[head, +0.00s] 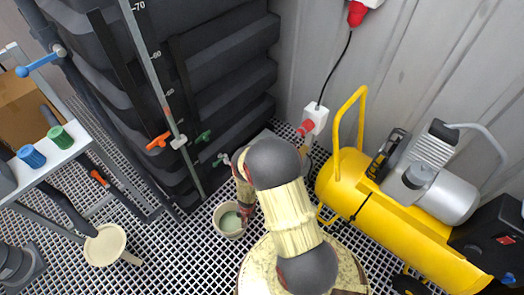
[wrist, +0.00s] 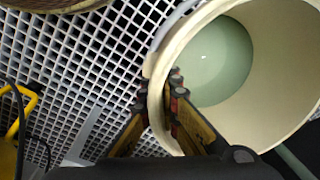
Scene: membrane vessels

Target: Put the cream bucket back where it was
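The cream bucket (head: 221,232) is in the middle of the head view, at the foot of the dark tank, with pale green liquid in it. In the wrist view the cream bucket (wrist: 275,122) fills the right side, and its open mouth faces the camera. My gripper (wrist: 160,97) straddles the bucket's rim, one finger outside and one inside, closed on the wall. In the head view my arm hides most of my gripper (head: 243,207). I cannot tell whether the bucket's base touches the grating.
A cream round vessel with a handle (head: 104,246) sits on the grating at left, below a shelf (head: 72,150) with blue and green caps. A yellow compressor (head: 400,225) stands at right. Dark tank (head: 225,75) with valves stands behind. Bare grating (head: 165,240) lies left of the bucket.

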